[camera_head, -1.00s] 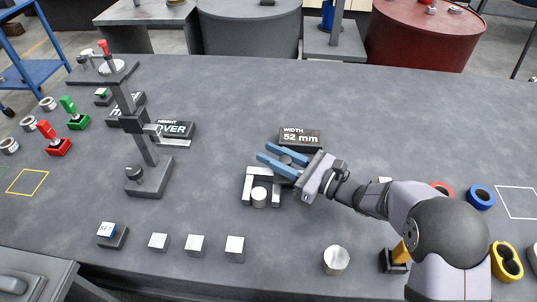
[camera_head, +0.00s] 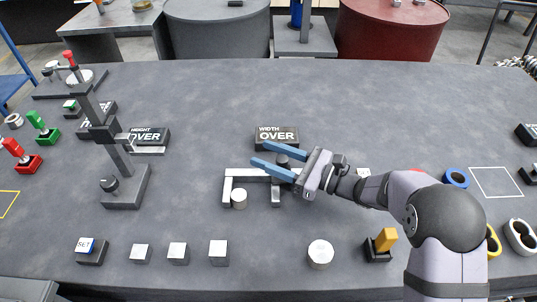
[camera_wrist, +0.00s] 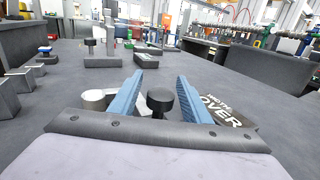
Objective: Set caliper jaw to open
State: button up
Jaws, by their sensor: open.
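The caliper (camera_head: 245,173) is a light grey frame with two jaws pointing toward the front of the table. Its jaws stand wide apart, and a metal cylinder (camera_head: 239,200) stands between them, near the left jaw. The black width display (camera_head: 277,139) behind it reads OVER. My gripper (camera_head: 260,155) is open, its blue fingers on either side of the caliper's dark knob. In the wrist view the black knob (camera_wrist: 160,101) stands between the fingers (camera_wrist: 162,68), with gaps visible beside it. The fingers hide part of the caliper's right end.
A height gauge (camera_head: 122,165) stands to the left, its display (camera_head: 149,136) also reading OVER. Several metal blocks (camera_head: 178,253), a SET button (camera_head: 90,250) and a metal cylinder (camera_head: 320,253) line the front. The table behind the width display is clear.

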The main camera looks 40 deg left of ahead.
jog(key=shift+v, duration=3.65)
jog(key=shift+d+r+b, duration=0.15)
jog(key=shift+r+b, duration=0.05)
jog(key=shift+b, duration=0.1)
jog(key=s+d+r+n+t+h+b, duration=0.15)
jog(key=d+r+n+h, duration=0.25)
jog(key=d+n, duration=0.7)
jog(key=d+r+n+t+h+b, duration=0.1)
jog(key=d+r+n+h+b, duration=0.2)
jog(key=d, duration=1.3)
jog(key=s+d+f+n+h+b, duration=0.1)
jog(key=s+d+f+h+b, duration=0.1)
jog(key=s+d+f+h, duration=0.65)
jog(key=s+d+f+n+h+b, duration=0.1)
jog(key=s+d+f+h, duration=0.3)
jog(key=d+f, duration=0.85)
jog(key=w+a+r+m+t+y+p, duration=0.25)
jog(key=w+r+p, duration=0.25)
jog(key=w+p, duration=0.35)
notch_tip(320, 180, up, 20)
jog(key=s+p, duration=0.1)
jog(key=p, duration=1.9)
jog(key=shift+n+t, duration=0.3)
jog(key=shift+n, duration=0.15)
